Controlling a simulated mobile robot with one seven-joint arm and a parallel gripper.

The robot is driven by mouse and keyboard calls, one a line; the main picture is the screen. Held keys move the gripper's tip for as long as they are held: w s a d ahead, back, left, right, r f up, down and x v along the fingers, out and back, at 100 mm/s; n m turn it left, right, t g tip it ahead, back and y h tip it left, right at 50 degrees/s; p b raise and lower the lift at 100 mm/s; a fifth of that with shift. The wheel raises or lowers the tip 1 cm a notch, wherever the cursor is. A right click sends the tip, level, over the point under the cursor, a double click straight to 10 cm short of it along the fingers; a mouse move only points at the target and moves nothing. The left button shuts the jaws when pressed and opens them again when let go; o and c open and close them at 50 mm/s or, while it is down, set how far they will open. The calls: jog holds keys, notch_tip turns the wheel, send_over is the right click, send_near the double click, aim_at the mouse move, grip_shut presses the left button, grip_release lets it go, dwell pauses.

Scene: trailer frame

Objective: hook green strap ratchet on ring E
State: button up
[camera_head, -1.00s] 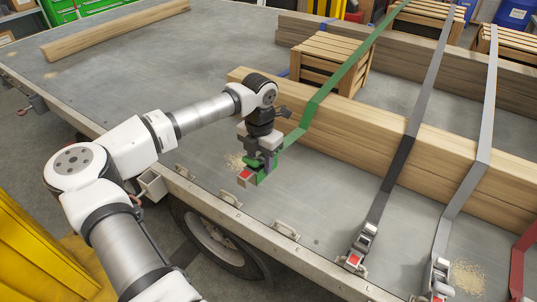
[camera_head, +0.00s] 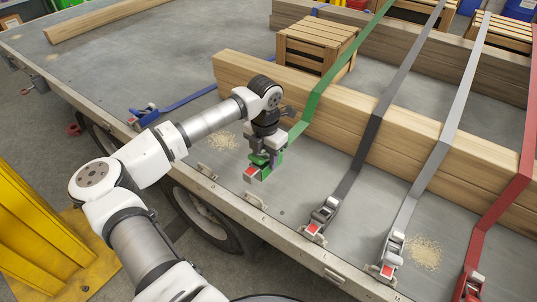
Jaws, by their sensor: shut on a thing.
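My gripper (camera_head: 266,154) is shut on the green strap ratchet (camera_head: 265,171), a green block with a red-and-grey end. I hold it above the trailer deck, inside the near edge. The green strap (camera_head: 311,106) runs from it up over the timber beams and crate. Rings sit along the near side rail. One empty ring (camera_head: 255,201) shows just below the held ratchet, and another (camera_head: 207,172) is further left. The ratchet appears apart from the rings.
To the right, a dark grey strap ratchet (camera_head: 323,214), a light grey one (camera_head: 391,252) and a red one (camera_head: 470,286) sit by the rail. A blue strap ratchet (camera_head: 145,115) is at the left. Timber beams (camera_head: 400,135) lie behind. A yellow structure (camera_head: 35,235) stands at lower left.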

jog(key=shift+f+b, duration=1.75)
jog(key=shift+f, duration=2.3)
jog(key=shift+f+b, duration=0.75)
jog(key=o, duration=1.3)
jog(key=shift+r, duration=0.1)
